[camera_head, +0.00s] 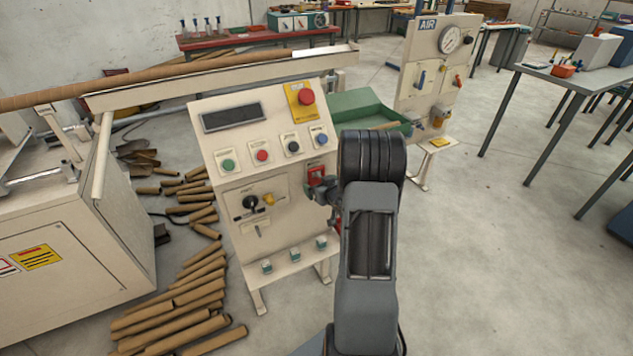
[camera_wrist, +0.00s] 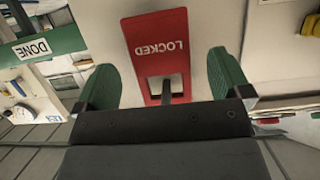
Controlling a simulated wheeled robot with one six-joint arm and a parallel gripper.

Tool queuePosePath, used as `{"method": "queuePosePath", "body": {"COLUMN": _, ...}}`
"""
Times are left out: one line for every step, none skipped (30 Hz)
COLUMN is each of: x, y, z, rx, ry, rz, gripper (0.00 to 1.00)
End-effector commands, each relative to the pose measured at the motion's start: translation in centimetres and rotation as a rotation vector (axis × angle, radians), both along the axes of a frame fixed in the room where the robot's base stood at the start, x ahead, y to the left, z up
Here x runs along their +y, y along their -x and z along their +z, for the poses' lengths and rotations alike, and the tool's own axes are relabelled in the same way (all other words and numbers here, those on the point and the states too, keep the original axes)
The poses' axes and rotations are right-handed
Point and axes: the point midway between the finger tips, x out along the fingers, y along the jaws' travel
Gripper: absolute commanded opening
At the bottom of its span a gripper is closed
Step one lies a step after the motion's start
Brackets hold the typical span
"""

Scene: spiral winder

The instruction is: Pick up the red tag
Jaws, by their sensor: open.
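The red tag (camera_wrist: 158,38) fills the upper middle of the wrist view, with the word LOCKED upside down in white. It appears to hang against the cream panel of the console. My gripper (camera_wrist: 162,66) is open, its two green fingers to the left and right of the tag, with clear gaps on both sides. A dark shaft or strip runs from the tag's lower part toward the gripper's palm. In the head view the tag (camera_head: 317,172) shows as a small red patch, partly hidden by my gripper (camera_head: 322,200) and arm.
The console (camera_head: 262,140) carries buttons, a red emergency stop (camera_head: 306,97) and a rotary switch (camera_head: 250,203). A green tray (camera_head: 362,105) stands behind it, beside the AIR panel (camera_head: 437,60). Cardboard tubes (camera_head: 180,310) lie on the floor left.

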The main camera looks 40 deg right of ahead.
Motion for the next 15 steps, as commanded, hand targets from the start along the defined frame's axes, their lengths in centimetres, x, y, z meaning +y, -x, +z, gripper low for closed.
{"method": "queuePosePath", "body": {"x": -0.1, "y": -0.7, "z": -0.3, "rx": 0.001, "ry": -0.001, "rz": 0.002, "gripper": 0.96}}
{"method": "queuePosePath", "body": {"x": -0.1, "y": -1.0, "z": -0.4, "rx": 0.000, "ry": 0.000, "rz": 0.001, "gripper": 0.96}}
{"method": "queuePosePath", "body": {"x": -0.2, "y": -1.4, "z": -0.5, "rx": 0.000, "ry": 0.000, "rz": 0.001, "gripper": 0.96}}
{"method": "queuePosePath", "body": {"x": -0.2, "y": -1.7, "z": -0.6, "rx": -0.001, "ry": 0.000, "rz": 0.001, "gripper": 0.96}}
{"method": "queuePosePath", "body": {"x": -0.2, "y": -1.9, "z": -0.7, "rx": -0.001, "ry": 0.000, "rz": 0.001, "gripper": 0.96}}
{"method": "queuePosePath", "body": {"x": -0.3, "y": -2.1, "z": -0.8, "rx": 0.000, "ry": -0.001, "rz": 0.000, "gripper": 0.96}}
{"method": "queuePosePath", "body": {"x": -0.3, "y": -2.2, "z": -0.9, "rx": 0.000, "ry": -0.001, "rz": 0.000, "gripper": 0.96}}
{"method": "queuePosePath", "body": {"x": -0.3, "y": -2.3, "z": -0.9, "rx": 0.000, "ry": -0.001, "rz": 0.000, "gripper": 0.96}}
{"method": "queuePosePath", "body": {"x": -0.3, "y": -2.4, "z": -0.9, "rx": 0.000, "ry": -0.001, "rz": -0.001, "gripper": 0.96}}
{"method": "queuePosePath", "body": {"x": -0.3, "y": -2.4, "z": -0.9, "rx": 0.000, "ry": -0.001, "rz": -0.001, "gripper": 0.96}}
{"method": "queuePosePath", "body": {"x": -0.4, "y": -2.4, "z": -0.9, "rx": 0.000, "ry": -0.001, "rz": -0.001, "gripper": 0.96}}
{"method": "queuePosePath", "body": {"x": -0.4, "y": -2.4, "z": -0.9, "rx": 0.000, "ry": -0.001, "rz": -0.001, "gripper": 0.96}}
{"method": "queuePosePath", "body": {"x": -0.3, "y": -2.4, "z": -0.9, "rx": 0.000, "ry": -0.001, "rz": -0.001, "gripper": 0.96}}
{"method": "queuePosePath", "body": {"x": -0.3, "y": -2.4, "z": -0.9, "rx": 0.000, "ry": 0.000, "rz": -0.001, "gripper": 0.96}}
{"method": "queuePosePath", "body": {"x": -0.3, "y": -2.4, "z": -0.9, "rx": 0.000, "ry": 0.000, "rz": -0.001, "gripper": 0.96}}
